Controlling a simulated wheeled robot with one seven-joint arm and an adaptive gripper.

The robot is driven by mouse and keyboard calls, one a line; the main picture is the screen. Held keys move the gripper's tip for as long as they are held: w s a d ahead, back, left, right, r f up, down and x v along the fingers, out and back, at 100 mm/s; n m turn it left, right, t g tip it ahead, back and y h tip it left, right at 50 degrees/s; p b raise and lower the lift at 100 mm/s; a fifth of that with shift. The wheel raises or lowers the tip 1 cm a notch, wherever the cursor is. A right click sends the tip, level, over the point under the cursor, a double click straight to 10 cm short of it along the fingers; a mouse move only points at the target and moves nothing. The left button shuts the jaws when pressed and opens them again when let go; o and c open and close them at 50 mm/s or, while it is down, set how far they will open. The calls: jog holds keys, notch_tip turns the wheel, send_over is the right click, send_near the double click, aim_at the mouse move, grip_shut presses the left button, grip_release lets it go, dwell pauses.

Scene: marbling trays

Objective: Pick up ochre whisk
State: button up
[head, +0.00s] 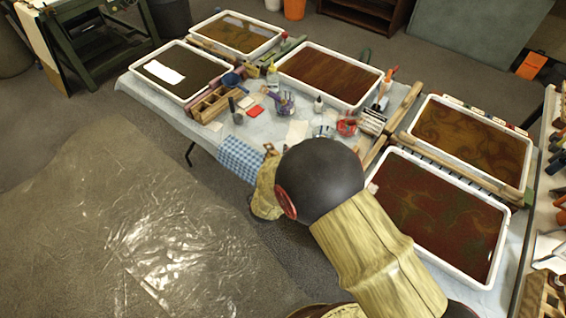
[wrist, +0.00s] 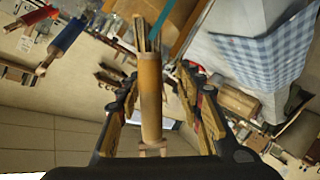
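In the wrist view an ochre cylinder with thin strands at its upper end, which looks like the ochre whisk (wrist: 150,97), stands in the gap between my fingers. My gripper (wrist: 157,76) is open, with one finger on each side of it. I see a gap on both sides and no clear contact; how far it lies in depth I cannot tell. In the head view my black joint and ochre-covered arm hide the gripper's fingers, and I cannot make out the whisk there.
A blue checked cloth (head: 240,160) hangs at the table's front edge; it also shows in the wrist view (wrist: 260,52). White-rimmed trays (head: 440,278) stand around the table. Jars, a wooden rack (head: 212,103) and tools crowd its middle. Blue (wrist: 67,37) and red-handled tools are at upper left in the wrist view.

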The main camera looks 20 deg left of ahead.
jog(key=c, duration=0.4)
grip_shut()
dwell(1.5)
